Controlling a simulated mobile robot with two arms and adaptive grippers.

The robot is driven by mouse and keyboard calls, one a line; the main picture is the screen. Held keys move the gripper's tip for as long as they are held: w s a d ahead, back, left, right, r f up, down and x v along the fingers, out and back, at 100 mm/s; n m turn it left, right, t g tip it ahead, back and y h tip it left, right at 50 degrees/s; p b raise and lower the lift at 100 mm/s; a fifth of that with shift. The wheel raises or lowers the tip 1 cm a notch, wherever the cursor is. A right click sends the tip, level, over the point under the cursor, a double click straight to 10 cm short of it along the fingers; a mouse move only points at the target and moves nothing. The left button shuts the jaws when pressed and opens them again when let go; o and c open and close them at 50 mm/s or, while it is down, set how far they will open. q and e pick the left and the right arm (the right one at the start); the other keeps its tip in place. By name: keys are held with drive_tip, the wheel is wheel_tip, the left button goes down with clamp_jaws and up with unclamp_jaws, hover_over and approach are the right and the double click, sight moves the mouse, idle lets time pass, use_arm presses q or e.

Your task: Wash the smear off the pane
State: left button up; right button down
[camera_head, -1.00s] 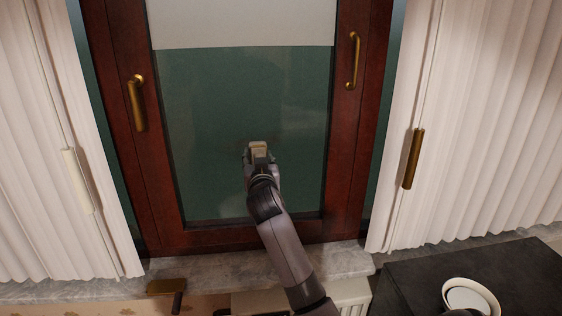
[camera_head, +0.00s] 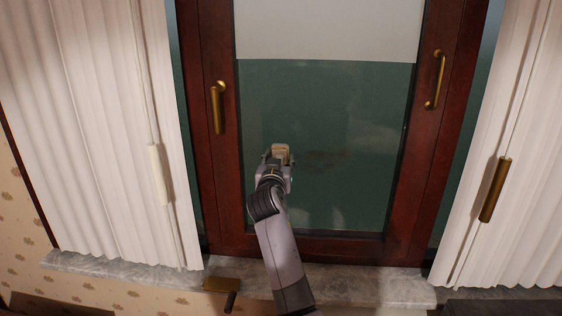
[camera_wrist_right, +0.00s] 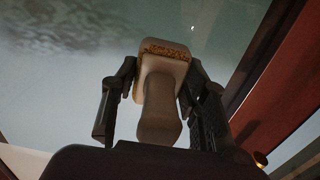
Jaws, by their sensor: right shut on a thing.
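The window pane (camera_head: 350,110) is dark green glass in a red-brown frame. A faint brownish smear (camera_head: 318,158) shows on the glass just right of my right gripper; in the wrist view a dark mottled smear (camera_wrist_right: 50,35) lies at the upper left. My right gripper (camera_head: 276,160) is in front of the lower left part of the pane. It is shut on a beige-handled sponge (camera_wrist_right: 160,95), whose yellow-brown sponge layer faces the glass. I cannot tell whether the sponge touches the pane. My left gripper is out of view.
A pale blind (camera_head: 330,28) covers the pane's top. Brass handles (camera_head: 217,108) (camera_head: 436,80) sit on both sides of the frame. White curtains (camera_head: 90,130) hang at either side. A marble sill (camera_head: 370,285) runs below, with a brass fixture (camera_head: 222,285) under it.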

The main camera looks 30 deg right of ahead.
sight(339, 155)
drive_tip(key=shift+w+d, duration=0.3)
drive_tip(key=shift+w, duration=0.15)
drive_tip(key=shift+w+d, duration=0.1)
idle(0.8)
drive_tip(key=shift+s+d, duration=0.2)
drive_tip(key=shift+d, duration=0.15)
drive_tip(key=s+d, duration=0.1)
drive_tip(key=d, duration=0.1)
drive_tip(key=s+d, duration=0.1)
drive_tip(key=shift+s+d+r, duration=0.15)
drive_tip(key=shift+s+d, duration=0.2)
drive_tip(key=shift+s, duration=0.05)
drive_tip(key=shift+s+d, duration=0.9)
drive_tip(key=shift+d, duration=0.3)
drive_tip(key=shift+s+d, duration=0.9)
drive_tip(key=shift+d, duration=0.25)
drive_tip(key=shift+s+d, duration=0.85)
drive_tip(key=shift+d, duration=0.25)
drive_tip(key=shift+s+d, duration=0.8)
drive_tip(key=shift+d, duration=0.3)
